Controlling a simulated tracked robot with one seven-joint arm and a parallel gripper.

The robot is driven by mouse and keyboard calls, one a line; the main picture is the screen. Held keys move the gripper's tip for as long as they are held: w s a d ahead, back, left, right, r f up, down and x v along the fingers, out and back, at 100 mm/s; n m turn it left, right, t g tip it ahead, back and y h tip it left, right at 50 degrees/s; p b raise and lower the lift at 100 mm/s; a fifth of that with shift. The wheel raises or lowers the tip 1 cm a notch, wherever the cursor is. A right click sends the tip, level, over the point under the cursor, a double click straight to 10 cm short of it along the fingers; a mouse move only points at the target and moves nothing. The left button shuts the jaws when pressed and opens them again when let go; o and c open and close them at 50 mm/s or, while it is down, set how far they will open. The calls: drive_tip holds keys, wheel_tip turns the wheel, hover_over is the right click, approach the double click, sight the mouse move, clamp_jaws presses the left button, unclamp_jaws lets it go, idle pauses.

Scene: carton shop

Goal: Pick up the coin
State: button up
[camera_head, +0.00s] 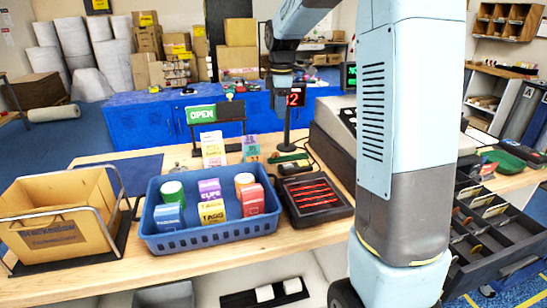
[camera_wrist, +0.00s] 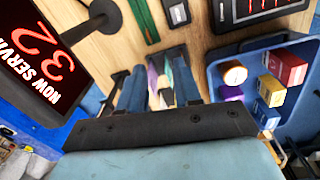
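No single coin stands out clearly. Small brownish round pieces (camera_head: 475,249) that may be coins lie in a dark compartment drawer (camera_head: 512,262) at the right of the head view; they are too small to be sure. My gripper (camera_wrist: 158,78) is open in the wrist view, with its two fingers apart and nothing held between them. In the head view my gripper (camera_head: 282,98) hangs above the back of the counter, near the red number display (camera_head: 295,97), far from the drawer. My arm hides part of the counter and the drawer's left side.
A blue basket (camera_head: 210,235) of labelled rolls and boxes stands on the wooden counter (camera_head: 130,270), beside an open carton (camera_head: 45,228). A black tray with red bars (camera_head: 316,197) lies right of the basket. Card stands (camera_head: 212,150) and an OPEN sign (camera_head: 201,114) are behind.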

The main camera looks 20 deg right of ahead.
drive_tip(key=w+f+n, duration=0.2)
drive_tip(key=w+f, duration=0.1)
drive_tip(key=w, duration=0.1)
approach(276, 155)
drive_tip(key=shift+g, duration=0.3)
drive_tip(key=f, duration=0.7)
drive_tip(key=shift+w+d+f, duration=0.15)
drive_tip(key=shift+w+f, duration=0.2)
drive_tip(key=shift+w, duration=0.05)
clamp_jaws()
